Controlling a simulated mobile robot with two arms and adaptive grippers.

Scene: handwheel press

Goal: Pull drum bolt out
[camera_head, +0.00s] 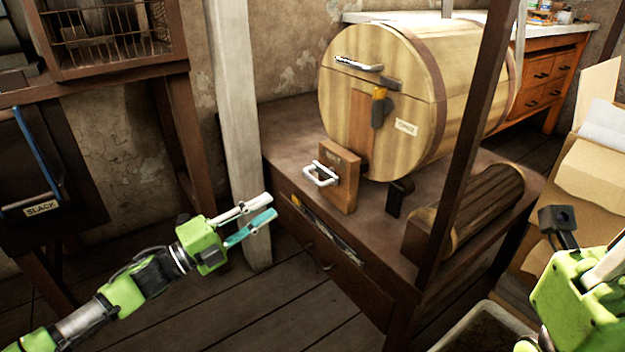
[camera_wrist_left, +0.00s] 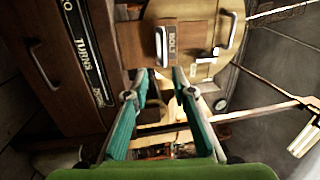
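The drum bolt is a wooden block (camera_head: 340,178) with a white bar handle (camera_head: 320,174), standing on the bench at the front of the wooden drum (camera_head: 378,55). My left gripper (camera_head: 271,205) is open and empty, short of the handle, lower and to its left. In the left wrist view the block, labelled BOLT (camera_wrist_left: 172,42), and its handle (camera_wrist_left: 161,46) lie just beyond the tips of my open left gripper (camera_wrist_left: 160,75). My right gripper's green body (camera_head: 580,295) shows at the right edge; its fingertips are not clear.
The bench (camera_head: 290,160) carries the drum and has a drawer front below. A dark upright post (camera_head: 468,150) stands at the front right. A pale post (camera_head: 240,110) stands behind my left gripper. A dark panel labelled SLACK (camera_head: 40,209) is at the left.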

